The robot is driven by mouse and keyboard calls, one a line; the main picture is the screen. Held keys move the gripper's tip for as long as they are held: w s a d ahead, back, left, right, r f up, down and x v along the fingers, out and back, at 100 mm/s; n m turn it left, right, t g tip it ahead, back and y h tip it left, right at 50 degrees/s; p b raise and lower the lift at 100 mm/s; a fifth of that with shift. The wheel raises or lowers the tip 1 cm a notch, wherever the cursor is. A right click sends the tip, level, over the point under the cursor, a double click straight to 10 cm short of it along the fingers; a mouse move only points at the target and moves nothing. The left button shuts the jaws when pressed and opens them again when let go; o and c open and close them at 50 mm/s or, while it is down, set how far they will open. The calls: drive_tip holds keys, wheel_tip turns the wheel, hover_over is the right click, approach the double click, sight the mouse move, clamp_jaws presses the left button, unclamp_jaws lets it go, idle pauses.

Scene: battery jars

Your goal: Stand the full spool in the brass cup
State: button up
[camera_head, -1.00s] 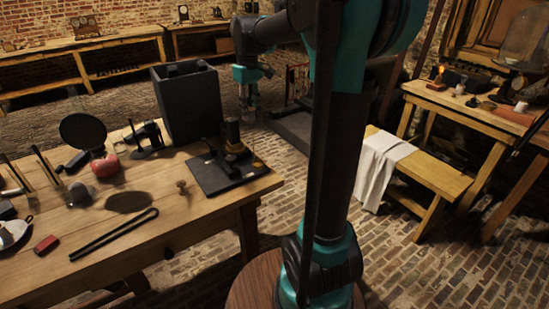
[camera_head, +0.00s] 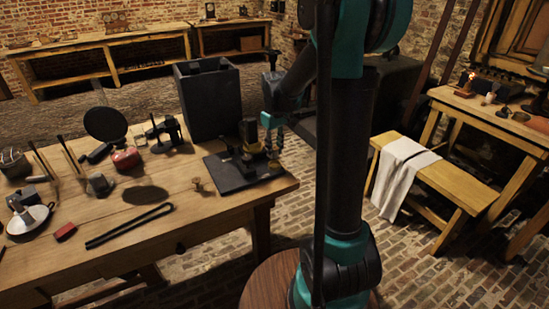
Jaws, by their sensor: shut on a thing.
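My gripper (camera_head: 272,142) points down over the right part of a black base plate (camera_head: 232,178) near the table's right end. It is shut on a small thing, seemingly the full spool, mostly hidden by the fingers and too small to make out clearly. A small brassy piece (camera_head: 273,161) on the plate, seemingly the brass cup, shows just below the fingertips. I cannot tell whether the held thing touches it. A dark upright device with brassy parts (camera_head: 248,135) stands on the plate just left of my gripper.
A tall dark box (camera_head: 208,105) stands behind the plate. A small brown spool-like piece (camera_head: 197,184) stands on the wooden table (camera_head: 190,225) left of the plate. A black rod tool (camera_head: 130,226), a red lump (camera_head: 126,158) and a round dark disc (camera_head: 105,124) are farther left.

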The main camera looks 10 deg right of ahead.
sight(274, 159)
drive_tip(key=shift+f, duration=1.95)
drive_tip(key=shift+f, duration=0.2)
drive_tip(key=shift+s+f, duration=0.15)
drive_tip(key=shift+s+f, duration=0.1)
drive_tip(key=shift+c, duration=0.3)
drive_tip(key=o, duration=0.9)
drive_tip(key=shift+f, duration=0.1)
drive_tip(key=shift+c, duration=0.2)
drive_tip(key=shift+o, duration=0.7)
drive_tip(key=shift+w+f, duration=0.1)
drive_tip(key=shift+w, duration=0.1)
